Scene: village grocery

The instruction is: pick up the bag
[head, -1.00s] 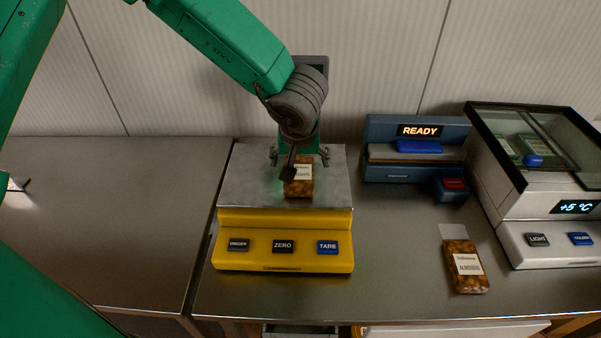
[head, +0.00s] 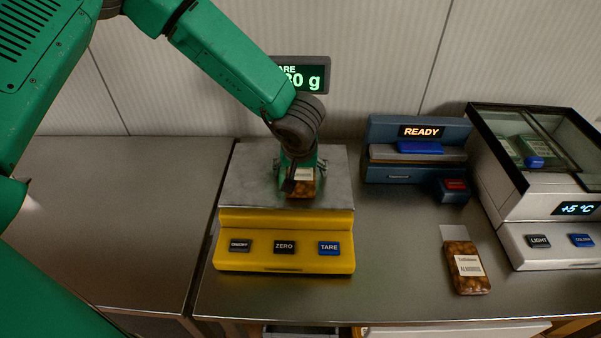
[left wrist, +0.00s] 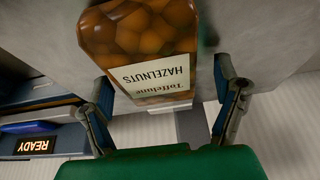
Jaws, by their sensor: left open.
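A bag of hazelnuts (head: 302,187) with a white label lies on the metal plate of the yellow scale (head: 284,225). In the left wrist view the bag (left wrist: 140,40) reads "Hazelnuts" and lies between the fingers. My left gripper (head: 298,172) is directly over the bag and hides its far part. In the left wrist view the left gripper (left wrist: 165,100) is open, with one finger on each side of the bag; I cannot tell if they touch it. My right gripper is not in view.
An almonds bag (head: 466,268) lies on the counter at the right. A blue sealer (head: 415,150) reading "READY" and a glass-topped cooler (head: 545,205) stand behind it. The scale display (head: 305,76) is lit behind my arm. The counter at left (head: 105,215) is clear.

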